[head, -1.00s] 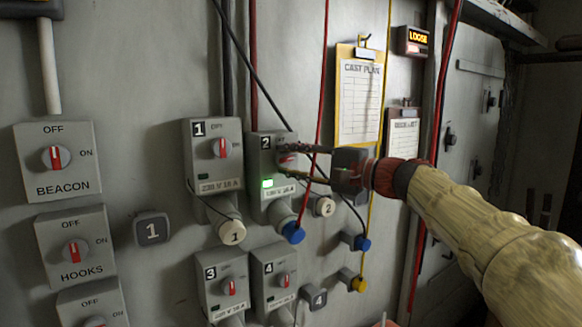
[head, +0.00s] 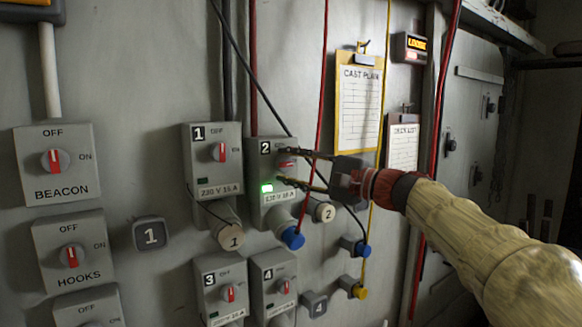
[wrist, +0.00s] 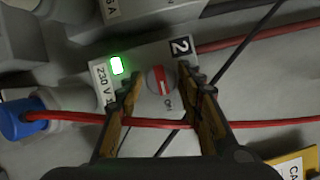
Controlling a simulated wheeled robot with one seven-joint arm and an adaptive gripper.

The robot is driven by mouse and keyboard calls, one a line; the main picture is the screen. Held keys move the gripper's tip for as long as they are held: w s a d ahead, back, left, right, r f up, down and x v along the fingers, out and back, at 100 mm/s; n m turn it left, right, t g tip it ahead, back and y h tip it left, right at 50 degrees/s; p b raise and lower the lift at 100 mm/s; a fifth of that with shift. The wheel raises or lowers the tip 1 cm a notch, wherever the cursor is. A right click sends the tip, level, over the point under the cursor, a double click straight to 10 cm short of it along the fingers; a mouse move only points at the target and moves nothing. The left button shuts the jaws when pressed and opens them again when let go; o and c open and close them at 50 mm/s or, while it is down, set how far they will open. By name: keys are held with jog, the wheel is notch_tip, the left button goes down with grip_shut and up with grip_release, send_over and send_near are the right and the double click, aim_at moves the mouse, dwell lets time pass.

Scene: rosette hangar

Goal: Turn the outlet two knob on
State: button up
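The outlet two box (head: 275,205) is a grey wall unit with a "2" label and a green lamp (head: 267,188) that is lit. Its knob (head: 287,164) has a red bar that looks roughly level, unlike the upright bars nearby. The knob (wrist: 161,80) also shows in the wrist view, with the "ON" mark (wrist: 168,104) beside it and the lamp (wrist: 117,65) glowing green. My gripper (head: 285,166) is at the box front. In the wrist view my gripper (wrist: 160,82) is open, with one finger on each side of the knob and gaps visible.
Outlet one (head: 212,165) is close on the left; outlets three (head: 221,288) and four (head: 275,285) are below. A red cable (head: 320,110) and a blue plug (head: 292,238) are near my fingers. A yellow clipboard (head: 340,100) hangs at the right.

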jog(key=shift+o, duration=1.2)
jog(key=r+v, duration=0.1)
jog(key=v, duration=1.1)
jog(key=shift+f, duration=0.4)
